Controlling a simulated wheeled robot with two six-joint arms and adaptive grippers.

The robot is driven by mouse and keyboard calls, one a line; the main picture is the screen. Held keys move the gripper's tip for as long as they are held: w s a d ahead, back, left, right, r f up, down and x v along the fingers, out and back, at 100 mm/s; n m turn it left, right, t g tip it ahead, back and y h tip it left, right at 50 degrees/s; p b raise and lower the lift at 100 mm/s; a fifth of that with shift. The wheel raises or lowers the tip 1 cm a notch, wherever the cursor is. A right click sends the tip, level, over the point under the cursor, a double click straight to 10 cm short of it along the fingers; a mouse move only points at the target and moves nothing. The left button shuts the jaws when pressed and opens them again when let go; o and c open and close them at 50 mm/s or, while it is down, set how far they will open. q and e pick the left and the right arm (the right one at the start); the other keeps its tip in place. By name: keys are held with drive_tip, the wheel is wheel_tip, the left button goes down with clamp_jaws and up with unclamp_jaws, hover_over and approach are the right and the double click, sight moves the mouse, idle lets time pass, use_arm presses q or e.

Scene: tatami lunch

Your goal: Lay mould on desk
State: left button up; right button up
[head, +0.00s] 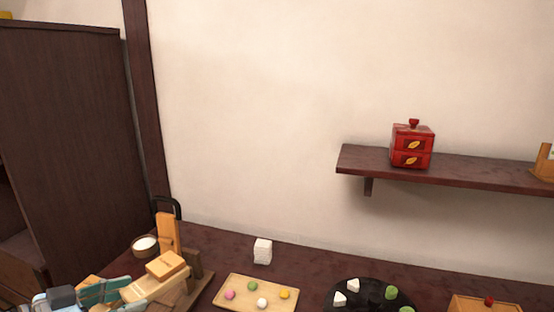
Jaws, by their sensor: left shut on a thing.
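My left gripper (118,288) comes in from the lower left corner and is shut on a pale wooden piece, which appears to be the mould (158,287). It is held over the left part of the dark reddish desk (222,250). Whether the mould touches the desk or what is beneath it, I cannot tell. My right gripper is out of view.
Behind the mould are an upright orange-wood block (167,233) and a bowl of white stuff (145,244). To the right are a white block (262,251), a wooden tray (268,283) of coloured sweets and a black round plate (340,287). A shelf (460,175) holds a red box (412,146).

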use_arm(q)
drive_tip(key=s+d+r+m+g+h+p, duration=0.2)
drive_tip(key=s+d+r+m+h+p, duration=0.1)
drive_tip(key=s+d+r+p, duration=0.2)
drive_tip(key=s+d+p, duration=0.2)
drive_tip(key=s+d, duration=0.2)
drive_tip(key=d, duration=0.2)
drive_tip(key=shift+s+d+m+g, duration=0.15)
drive_tip(key=shift+s+m+g, duration=0.15)
drive_tip(key=shift+m+g, duration=0.1)
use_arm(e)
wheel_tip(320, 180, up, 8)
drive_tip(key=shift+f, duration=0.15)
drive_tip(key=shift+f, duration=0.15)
use_arm(q)
drive_tip(key=w+a+f+n+t+y+b, duration=0.2)
drive_tip(key=w+a, duration=0.4)
drive_tip(key=a, duration=0.3)
drive_tip(key=w+a+f+n+t+y+b, duration=0.2)
drive_tip(key=w+a+n+t+y+b, duration=0.1)
drive_tip(key=w+a+b, duration=0.4)
drive_tip(key=a+n+y, duration=0.1)
drive_tip(key=a+n, duration=0.1)
drive_tip(key=a, duration=0.1)
drive_tip(key=shift+w+f+y, duration=0.2)
drive_tip(key=shift+f+y, duration=0.15)
drive_tip(key=shift+y, duration=0.05)
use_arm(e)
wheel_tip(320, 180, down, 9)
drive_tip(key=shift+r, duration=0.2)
